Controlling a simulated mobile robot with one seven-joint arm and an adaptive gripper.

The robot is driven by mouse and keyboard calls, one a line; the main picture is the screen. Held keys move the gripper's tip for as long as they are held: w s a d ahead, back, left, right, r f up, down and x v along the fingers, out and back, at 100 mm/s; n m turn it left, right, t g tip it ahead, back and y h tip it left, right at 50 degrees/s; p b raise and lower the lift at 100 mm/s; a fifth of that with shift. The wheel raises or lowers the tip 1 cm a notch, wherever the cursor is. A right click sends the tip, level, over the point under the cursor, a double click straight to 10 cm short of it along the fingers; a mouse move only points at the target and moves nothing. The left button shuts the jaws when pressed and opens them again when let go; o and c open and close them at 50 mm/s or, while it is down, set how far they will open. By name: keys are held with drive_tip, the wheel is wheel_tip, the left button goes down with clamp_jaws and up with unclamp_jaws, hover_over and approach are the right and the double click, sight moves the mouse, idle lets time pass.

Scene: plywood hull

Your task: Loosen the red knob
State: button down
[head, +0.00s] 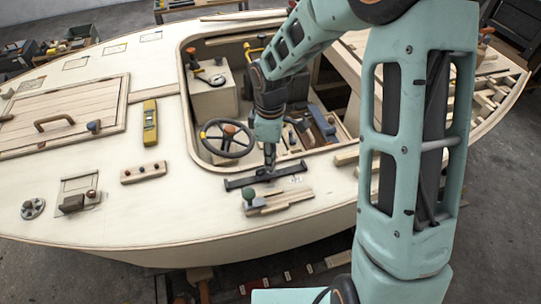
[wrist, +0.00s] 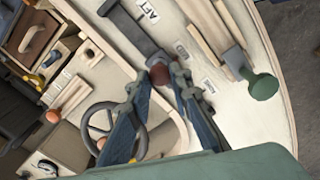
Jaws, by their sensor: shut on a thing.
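The fingertips hide part of the knob. In the head view my gripper (head: 269,160) points down at the dark bar (head: 285,173) beside the cockpit opening, and the knob is not clearly seen there. A label reading AFT (wrist: 148,9) lies beside the bar.
A green-knobbed lever on wooden strips (head: 249,194) stands close in front of the bar; its green knob (wrist: 264,86) shows in the wrist view. A steering wheel (head: 208,146) is left of my gripper. A yellow level (head: 150,128) lies on the deck further left.

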drive_tip(key=shift+s+f, duration=0.15)
drive_tip(key=shift+s, duration=0.05)
idle(0.3)
drive_tip(key=c, duration=1.7)
unclamp_jaws()
drive_tip(key=shift+w, duration=0.1)
drive_tip(key=shift+c, duration=0.2)
wheel_tip(320, 180, up, 12)
